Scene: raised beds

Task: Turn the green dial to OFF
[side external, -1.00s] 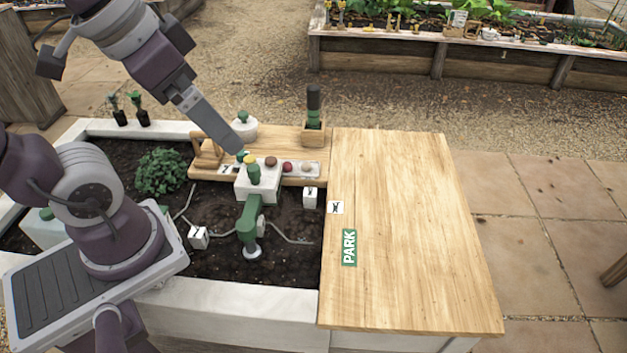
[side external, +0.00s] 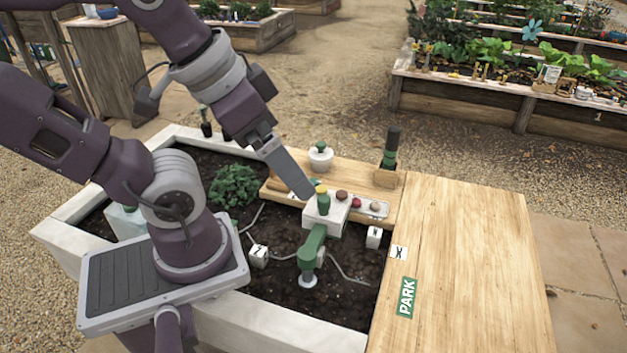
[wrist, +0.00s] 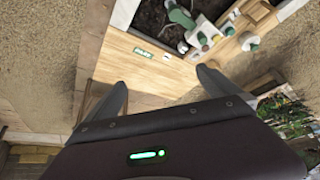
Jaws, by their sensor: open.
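No OFF mark can be read. My gripper (side external: 306,194) points down toward the dial from the upper left in the side view, its tip overlapping the dial's left edge; contact cannot be told. In the wrist view my gripper (wrist: 163,76) has its two fingers wide apart with nothing between them.
A wooden board (side external: 460,270) with a PARK label (side external: 406,297) lies to the right and is otherwise mostly bare. Behind the dial are a white pot (side external: 320,158), a dark-handled tool (side external: 390,148) in a wooden holder and several coloured knobs. A leafy plant (side external: 233,186) stands left.

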